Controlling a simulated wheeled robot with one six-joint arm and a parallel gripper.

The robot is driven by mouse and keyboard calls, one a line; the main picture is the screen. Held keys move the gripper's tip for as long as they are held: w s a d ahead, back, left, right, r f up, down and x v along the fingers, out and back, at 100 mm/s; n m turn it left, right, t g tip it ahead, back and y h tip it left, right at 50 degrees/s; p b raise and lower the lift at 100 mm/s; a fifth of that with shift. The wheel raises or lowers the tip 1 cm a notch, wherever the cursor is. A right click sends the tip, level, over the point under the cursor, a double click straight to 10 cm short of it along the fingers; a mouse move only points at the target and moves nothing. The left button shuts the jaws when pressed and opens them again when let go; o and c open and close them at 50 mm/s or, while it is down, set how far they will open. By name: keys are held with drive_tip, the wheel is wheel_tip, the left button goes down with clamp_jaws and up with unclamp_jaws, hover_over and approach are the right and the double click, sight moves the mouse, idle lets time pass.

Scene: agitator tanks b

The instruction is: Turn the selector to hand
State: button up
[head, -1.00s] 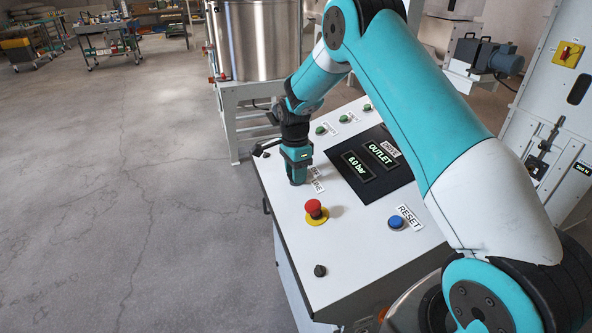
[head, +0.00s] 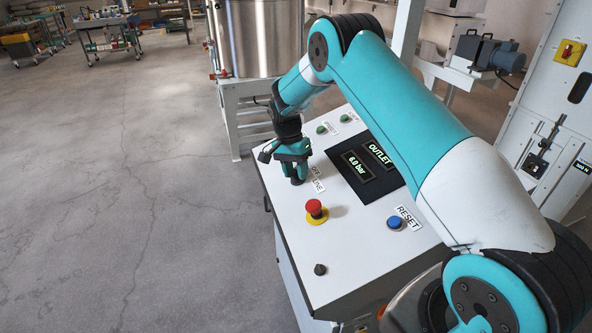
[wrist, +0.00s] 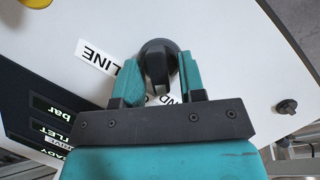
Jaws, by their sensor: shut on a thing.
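The selector is a black round knob with a raised grip bar. In the wrist view the selector (wrist: 158,55) stands between the two teal fingers of my gripper (wrist: 158,80), which is shut on it. The grip bar runs up and down in that picture, in line with the fingers. A white label reading LINE (wrist: 98,56) lies to the left of it; another label with the letters ND is partly hidden behind the fingers. In the head view my gripper (head: 297,172) points down at the panel, and the selector is mostly covered by it.
A red emergency stop (head: 315,208) on a yellow ring and a blue reset button (head: 394,223) sit close by on the white panel (head: 355,260). A dark display (head: 362,165) lies to the right. Another black knob (head: 320,269) is near the front. A steel tank (head: 260,35) stands behind.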

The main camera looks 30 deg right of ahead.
idle(0.4)
drive_tip(key=o, duration=0.6)
drive_tip(key=shift+c, duration=0.2)
drive_tip(key=shift+r, duration=0.1)
drive_tip(key=p+v, duration=0.1)
drive_tip(key=v, duration=1.6)
drive_tip(key=shift+r, duration=0.15)
drive_tip(key=shift+w+a, duration=0.1)
